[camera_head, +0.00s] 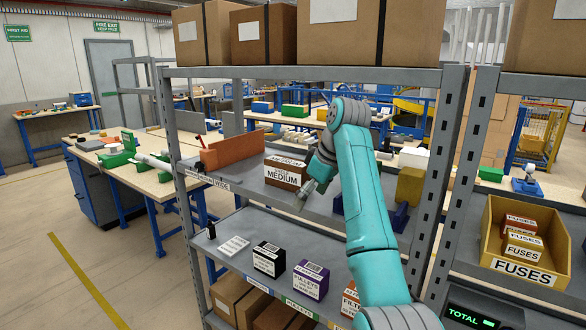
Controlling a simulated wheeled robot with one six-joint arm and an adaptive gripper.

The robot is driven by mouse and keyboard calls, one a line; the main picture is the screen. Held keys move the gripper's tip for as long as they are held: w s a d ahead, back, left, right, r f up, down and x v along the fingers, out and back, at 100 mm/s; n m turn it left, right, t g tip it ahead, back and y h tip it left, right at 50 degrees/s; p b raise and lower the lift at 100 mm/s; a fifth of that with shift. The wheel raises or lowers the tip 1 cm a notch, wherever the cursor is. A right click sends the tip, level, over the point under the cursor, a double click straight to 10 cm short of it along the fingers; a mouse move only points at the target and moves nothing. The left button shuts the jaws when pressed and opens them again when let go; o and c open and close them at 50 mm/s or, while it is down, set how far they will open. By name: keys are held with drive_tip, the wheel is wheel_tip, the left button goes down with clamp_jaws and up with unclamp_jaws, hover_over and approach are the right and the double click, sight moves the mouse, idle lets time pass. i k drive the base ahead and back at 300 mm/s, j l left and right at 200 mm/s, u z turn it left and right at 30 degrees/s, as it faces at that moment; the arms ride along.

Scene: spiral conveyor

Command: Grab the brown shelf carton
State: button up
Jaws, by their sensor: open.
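A brown carton (283,170) with a white label reading "MEDIUM" stands upright on the grey shelf's upper level (243,188), left of my arm. My gripper (304,197) is at the end of the teal arm, just right of the carton and a little in front of it. It is open, with nothing visible between its fingers. The wrist overlaps the carton's right edge, so I cannot tell whether they touch.
An orange-brown bin (232,151) is left of the carton. Black (268,260) and purple (310,281) boxes stand on the shelf below. Large cartons (262,36) sit overhead. A yellow fuses bin (518,245) is at right. A grey post (447,170) stands right of my arm.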

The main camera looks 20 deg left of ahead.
sight(284, 172)
drive_tip(key=i+j, duration=0.15)
drive_tip(key=i, duration=0.45)
drive_tip(key=i+j, duration=0.1)
drive_tip(key=j, duration=0.4)
